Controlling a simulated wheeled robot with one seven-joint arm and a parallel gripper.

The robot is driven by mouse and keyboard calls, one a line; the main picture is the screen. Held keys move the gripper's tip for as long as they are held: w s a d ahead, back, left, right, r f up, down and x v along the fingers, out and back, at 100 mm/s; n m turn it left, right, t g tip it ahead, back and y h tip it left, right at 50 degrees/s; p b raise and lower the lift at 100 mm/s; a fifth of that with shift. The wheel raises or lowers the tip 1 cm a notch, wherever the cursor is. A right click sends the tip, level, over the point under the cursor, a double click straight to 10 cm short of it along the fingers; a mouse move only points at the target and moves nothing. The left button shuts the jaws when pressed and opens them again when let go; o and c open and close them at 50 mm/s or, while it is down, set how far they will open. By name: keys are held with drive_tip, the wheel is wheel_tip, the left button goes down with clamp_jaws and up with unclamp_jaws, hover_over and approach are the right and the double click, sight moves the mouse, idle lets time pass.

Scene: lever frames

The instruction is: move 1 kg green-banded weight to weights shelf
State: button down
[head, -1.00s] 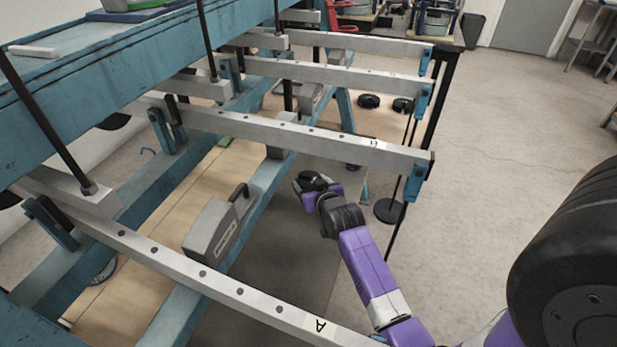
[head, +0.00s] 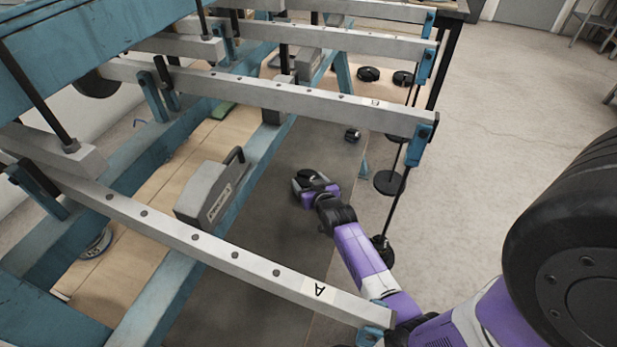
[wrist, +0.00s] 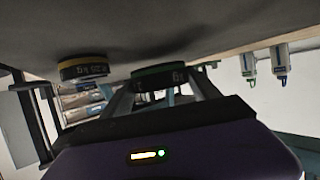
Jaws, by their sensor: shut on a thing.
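My gripper (wrist: 160,88) is shut on the green-banded weight (wrist: 158,77), a dark disc with a green band and partly readable "kg" lettering. It sits between the two fingertips in the wrist view. In the head view my gripper (head: 310,182) is low, over the dark surface between beams A and B, and the weight's band cannot be made out there. A yellow-banded weight (wrist: 83,69) is left of the held weight in the wrist view, apart from it. I cannot tell which surface is the weights shelf.
Beam A (head: 210,246) crosses in front of my gripper and beam B (head: 260,92) behind it. A grey box-shaped weight (head: 208,195) is to the left. Rods with dark discs (head: 390,182) hang at right. A small dark object (head: 352,135) lies beyond. Open floor (head: 500,110) is at right.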

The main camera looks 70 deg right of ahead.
drive_tip(key=shift+w+f+b, duration=0.15)
drive_tip(key=shift+f+b, duration=0.3)
idle(0.4)
drive_tip(key=shift+c, duration=0.9)
unclamp_jaws()
drive_tip(key=shift+f, duration=0.15)
drive_tip(key=shift+r, duration=0.25)
drive_tip(key=p+v, duration=0.1)
drive_tip(key=v, duration=0.3)
drive_tip(key=p+v, duration=0.1)
drive_tip(key=v, duration=0.3)
drive_tip(key=p+v, duration=0.1)
drive_tip(key=v, duration=0.3)
drive_tip(key=shift+r+p, duration=0.4)
